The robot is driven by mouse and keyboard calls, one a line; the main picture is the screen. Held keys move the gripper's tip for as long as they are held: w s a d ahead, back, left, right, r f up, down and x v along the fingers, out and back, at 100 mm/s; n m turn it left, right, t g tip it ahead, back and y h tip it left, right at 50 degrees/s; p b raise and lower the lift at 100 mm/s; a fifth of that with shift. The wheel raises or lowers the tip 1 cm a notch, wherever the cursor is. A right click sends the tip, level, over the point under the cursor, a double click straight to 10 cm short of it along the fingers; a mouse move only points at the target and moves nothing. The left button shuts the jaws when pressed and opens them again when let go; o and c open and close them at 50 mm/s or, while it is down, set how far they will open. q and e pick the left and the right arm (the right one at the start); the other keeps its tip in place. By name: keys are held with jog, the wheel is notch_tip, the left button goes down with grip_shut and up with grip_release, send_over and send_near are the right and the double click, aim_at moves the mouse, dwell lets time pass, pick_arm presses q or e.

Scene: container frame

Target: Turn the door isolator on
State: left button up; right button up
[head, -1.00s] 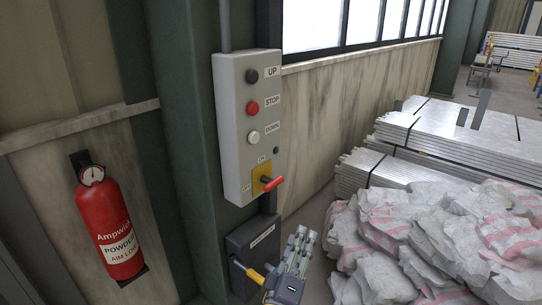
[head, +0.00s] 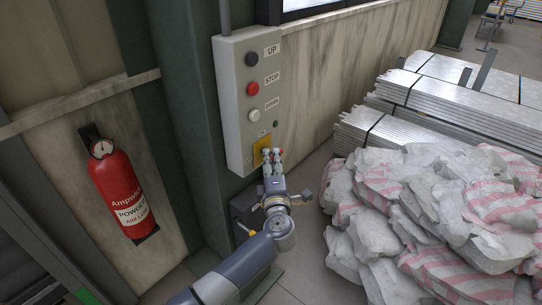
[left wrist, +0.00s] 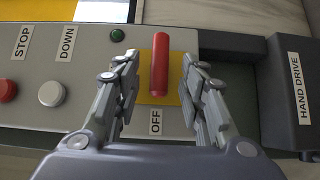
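The door isolator is a red rotary handle (left wrist: 160,66) on a yellow plate (left wrist: 147,97), at the lower end of a grey control box (head: 232,112). An OFF label (left wrist: 156,122) sits by the handle's near end in the left wrist view. My left gripper (head: 272,154) is at the isolator, fingers pointing at the box. In the left wrist view its fingers stand on both sides of the handle with a gap on each side, so it is open. In the head view the fingers mostly hide the handle. My right gripper is not in view.
Above the isolator are the UP button (head: 251,59), red STOP button (head: 252,89), white DOWN button (head: 254,115) and a small green lamp (left wrist: 118,35). A HAND DRIVE box (left wrist: 292,95) lies below. A fire extinguisher (head: 122,190) hangs left; white sacks (head: 430,205) lie right.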

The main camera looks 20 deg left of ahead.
pick_arm(q)
jog(key=shift+x, duration=1.2)
grip_shut()
jog(key=shift+f+b, duration=0.15)
jog(key=shift+b, duration=0.15)
jog(key=n+t+y+b, duration=0.1)
jog(key=n+b, duration=0.1)
jog(key=b, duration=0.5)
jog(key=n+t+y+b, duration=0.1)
jog(key=n+b, duration=0.1)
jog(key=b, duration=0.5)
jog(key=shift+d+f+t+y, duration=0.1)
jog(key=shift+f+t+y, duration=0.2)
jog(key=shift+f, duration=0.1)
jog(key=shift+r+n+b, duration=0.25)
jog(key=shift+n+b, duration=0.15)
jog(key=shift+n, duration=0.1)
grip_release()
